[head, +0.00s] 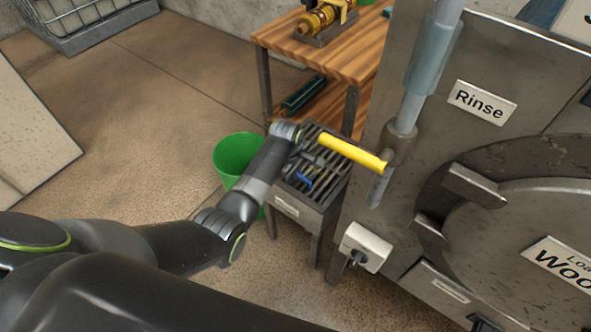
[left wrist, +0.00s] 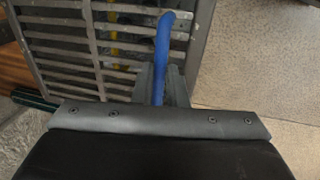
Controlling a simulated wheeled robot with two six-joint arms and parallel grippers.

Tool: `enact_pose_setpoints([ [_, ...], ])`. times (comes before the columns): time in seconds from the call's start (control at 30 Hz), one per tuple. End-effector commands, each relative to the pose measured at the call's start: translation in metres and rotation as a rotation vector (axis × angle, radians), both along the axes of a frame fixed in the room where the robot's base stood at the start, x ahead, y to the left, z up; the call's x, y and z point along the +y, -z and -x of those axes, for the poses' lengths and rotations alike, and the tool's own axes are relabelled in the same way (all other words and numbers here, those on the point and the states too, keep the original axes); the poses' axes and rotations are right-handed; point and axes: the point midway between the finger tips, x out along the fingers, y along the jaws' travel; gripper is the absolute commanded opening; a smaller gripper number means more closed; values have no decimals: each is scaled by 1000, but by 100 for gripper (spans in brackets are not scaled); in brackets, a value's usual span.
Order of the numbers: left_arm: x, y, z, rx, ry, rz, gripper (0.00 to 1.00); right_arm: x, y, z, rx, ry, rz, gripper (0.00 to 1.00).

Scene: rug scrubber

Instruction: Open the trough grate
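The trough grate (head: 327,185) is a dark slatted metal lid on a small metal trough stand beside the big machine. It fills the upper left of the left wrist view (left wrist: 75,45). A curved blue handle (head: 304,181) is at its near part and shows clearly in the left wrist view (left wrist: 163,45). My left gripper (head: 301,165) is low at the grate, with its grey fingers close on both sides of the blue handle; it appears shut on it. The arm hides part of the grate. My right gripper is in neither view.
A yellow-handled lever (head: 353,153) juts over the grate from the machine (head: 480,110). A green bucket (head: 236,152) stands left of the trough, behind my arm. A wooden shelf table (head: 340,50) stands behind. Open floor (head: 140,110) lies to the left.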

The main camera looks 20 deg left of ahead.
Motion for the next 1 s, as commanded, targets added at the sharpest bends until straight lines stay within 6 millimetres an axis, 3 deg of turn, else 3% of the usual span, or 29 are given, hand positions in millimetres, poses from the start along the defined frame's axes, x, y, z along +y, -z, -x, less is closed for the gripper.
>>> enact_pose_setpoints([
  [0.07, 0, 0, 0, 1, 0, 0, 0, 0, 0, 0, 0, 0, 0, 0],
  [0.53, 0, -7, -1, 19, 0, -7, 0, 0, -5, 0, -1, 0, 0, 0],
  [0.77, -2, -31, -6, 92, 0, -34, 0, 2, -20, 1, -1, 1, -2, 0],
  [1.0, -4, -67, -14, 217, 1, -81, 0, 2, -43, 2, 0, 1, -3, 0],
])
